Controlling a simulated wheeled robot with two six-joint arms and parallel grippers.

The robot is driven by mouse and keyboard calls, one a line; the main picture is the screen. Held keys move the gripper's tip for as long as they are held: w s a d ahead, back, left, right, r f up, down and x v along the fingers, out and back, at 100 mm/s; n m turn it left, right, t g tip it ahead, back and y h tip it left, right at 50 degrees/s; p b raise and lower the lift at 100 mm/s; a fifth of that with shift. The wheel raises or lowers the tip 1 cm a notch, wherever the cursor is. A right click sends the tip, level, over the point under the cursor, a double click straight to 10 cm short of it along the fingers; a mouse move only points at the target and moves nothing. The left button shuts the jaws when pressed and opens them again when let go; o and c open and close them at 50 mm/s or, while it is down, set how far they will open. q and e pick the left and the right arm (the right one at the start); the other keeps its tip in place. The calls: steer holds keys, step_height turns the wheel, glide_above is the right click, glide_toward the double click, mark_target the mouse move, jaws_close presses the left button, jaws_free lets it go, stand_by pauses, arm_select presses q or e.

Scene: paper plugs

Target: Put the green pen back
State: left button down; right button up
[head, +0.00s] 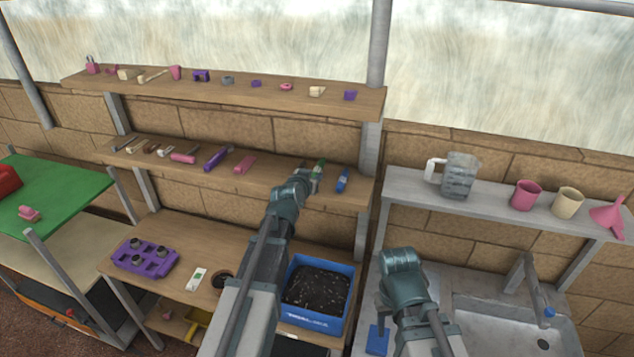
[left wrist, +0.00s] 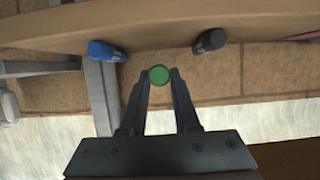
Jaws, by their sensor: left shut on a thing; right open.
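The green pen (head: 320,166) is at the middle shelf, toward its right end. My left gripper (head: 311,179) is shut on it. In the left wrist view the pen shows as a round green end (left wrist: 159,75) between the two fingertips, close to the shelf edge. I cannot tell whether the pen touches the shelf. A blue marker-like item (head: 342,180) lies on the shelf just right of it. It also shows in the left wrist view (left wrist: 106,51), with a dark item (left wrist: 210,41) on the other side. My right gripper (head: 381,318) is open, low over the counter, and partly hidden.
The middle shelf (head: 270,177) carries several pink, purple and wooden items to the left. A top shelf (head: 220,91) holds small objects above. A blue bin (head: 318,322) stands below.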

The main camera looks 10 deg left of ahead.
arm_select(q)
steer(key=shift+x, duration=0.9)
steer(key=f+b, duration=0.2)
steer(key=b, duration=0.1)
steer(key=shift+w+d+f, duration=0.2)
steer(key=shift+w+f, duration=0.1)
steer(key=shift+w, duration=0.05)
steer(key=shift+s+f, duration=0.1)
steer(key=shift+f, duration=0.1)
steer(key=shift+s+r, duration=0.1)
steer(key=shift+r, duration=0.05)
steer(key=shift+f+b, duration=0.25)
steer(key=shift+b, duration=0.05)
steer(key=c, duration=0.6)
jaws_free()
steer(key=shift+c, duration=0.2)
